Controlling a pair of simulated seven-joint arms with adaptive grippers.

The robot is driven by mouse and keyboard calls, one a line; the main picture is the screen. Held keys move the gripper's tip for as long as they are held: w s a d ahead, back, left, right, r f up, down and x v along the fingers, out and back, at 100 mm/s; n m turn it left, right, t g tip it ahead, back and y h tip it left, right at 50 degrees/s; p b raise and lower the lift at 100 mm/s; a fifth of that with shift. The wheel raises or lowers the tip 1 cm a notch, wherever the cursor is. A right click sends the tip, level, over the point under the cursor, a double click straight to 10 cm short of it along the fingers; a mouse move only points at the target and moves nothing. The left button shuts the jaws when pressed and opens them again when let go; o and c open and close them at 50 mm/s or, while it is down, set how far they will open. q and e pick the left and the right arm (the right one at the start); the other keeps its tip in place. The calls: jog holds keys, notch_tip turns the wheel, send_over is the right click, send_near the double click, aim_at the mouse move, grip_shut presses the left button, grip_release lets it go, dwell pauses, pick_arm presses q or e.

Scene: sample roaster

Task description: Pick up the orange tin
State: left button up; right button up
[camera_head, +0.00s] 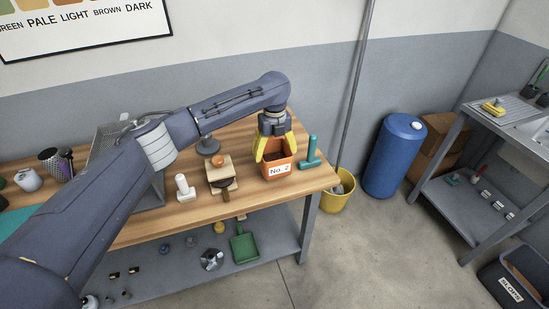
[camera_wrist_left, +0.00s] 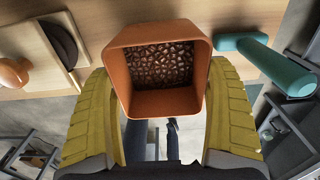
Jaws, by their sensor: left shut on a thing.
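The orange tin (camera_head: 277,170) is at the right end of the wooden bench, with a white "No. 2" label on its front. In the left wrist view the tin (camera_wrist_left: 158,102) is open at the top and holds dark brown beans. My left gripper (camera_head: 274,149) comes down on it from above, with yellow fingers on opposite sides. In the left wrist view the fingers of the left gripper (camera_wrist_left: 160,120) press against the tin's two side walls. I cannot tell whether the tin's base touches the bench. My right gripper is not in view.
A yellow bucket (camera_head: 337,195) and a blue barrel (camera_head: 394,157) stand on the floor beyond the bench end.

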pick_arm(q)
notch_tip(320, 180, up, 16)
jog(key=s+d+n, duration=0.2)
jog(key=s+n, duration=0.1)
jog(key=n, duration=0.8)
jog(key=s+a+f+n, duration=0.2)
jog(key=s+a+n, duration=0.6)
jog(key=a+n, duration=0.2)
jog(key=s+a+f+n, duration=0.3)
jog(key=s+a+n, duration=0.4)
jog(key=a+n, duration=0.4)
jog(key=shift+s+a+f, duration=0.15)
jog(key=shift+s+a, duration=0.25)
